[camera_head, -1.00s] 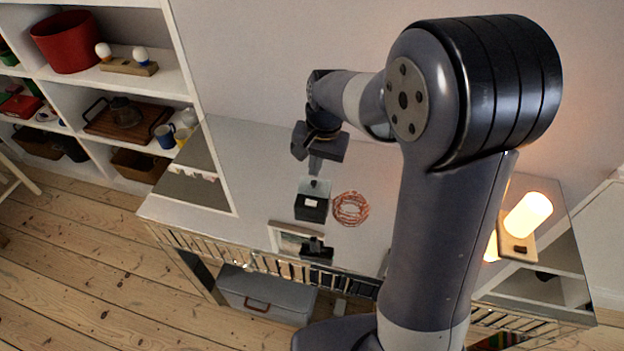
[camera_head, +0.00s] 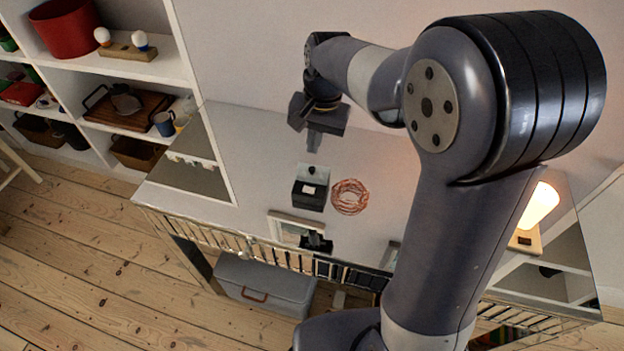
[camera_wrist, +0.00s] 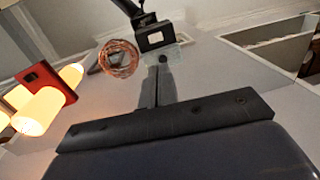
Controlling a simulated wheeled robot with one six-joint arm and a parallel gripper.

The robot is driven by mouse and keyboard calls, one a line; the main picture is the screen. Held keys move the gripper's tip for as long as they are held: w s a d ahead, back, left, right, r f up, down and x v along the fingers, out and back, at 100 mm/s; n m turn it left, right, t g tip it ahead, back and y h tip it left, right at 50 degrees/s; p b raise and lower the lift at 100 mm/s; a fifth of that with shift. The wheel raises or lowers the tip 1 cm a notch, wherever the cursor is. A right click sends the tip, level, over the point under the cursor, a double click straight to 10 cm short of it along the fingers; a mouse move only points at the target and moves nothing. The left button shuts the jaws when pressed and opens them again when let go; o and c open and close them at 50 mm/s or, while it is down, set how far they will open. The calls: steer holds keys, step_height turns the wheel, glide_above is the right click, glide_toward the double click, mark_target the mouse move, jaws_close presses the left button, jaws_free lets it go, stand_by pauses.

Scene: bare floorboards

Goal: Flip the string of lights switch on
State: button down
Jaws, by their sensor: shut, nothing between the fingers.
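A coil of thin copper-red string lights (camera_head: 349,197) lies on the white top surface, just right of a small black box (camera_head: 308,202) with a pale square on it. The coil (camera_wrist: 119,58) and box (camera_wrist: 154,38) also show in the wrist view. I cannot tell the switch's position or whether the coil glows. My gripper (camera_head: 313,148) is shut and empty, pointing down behind the box, with a small gap between them in the head view. Its fingers (camera_wrist: 158,82) show in the wrist view, pointing toward the box.
A small framed item (camera_head: 290,230) and a dark object (camera_head: 316,243) stand in front of the box. A glowing lamp (camera_head: 541,206) stands at the right, partly behind my arm. Shelves (camera_head: 125,62) with household items stand at the left. The wall rises close behind.

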mark_target(306, 189)
steer(key=shift+a, duration=0.1)
steer(key=f, duration=0.4)
steer(key=a+f, duration=0.1)
steer(key=f, duration=0.4)
steer(key=f+p, duration=0.1)
steer(key=f, duration=0.4)
steer(key=shift+w+a, duration=0.25)
steer(key=shift+a, duration=0.05)
steer(key=shift+a+f+b, duration=0.1)
steer(key=shift+f+b, duration=0.15)
steer(key=shift+b, duration=0.1)
steer(key=shift+s, duration=0.1)
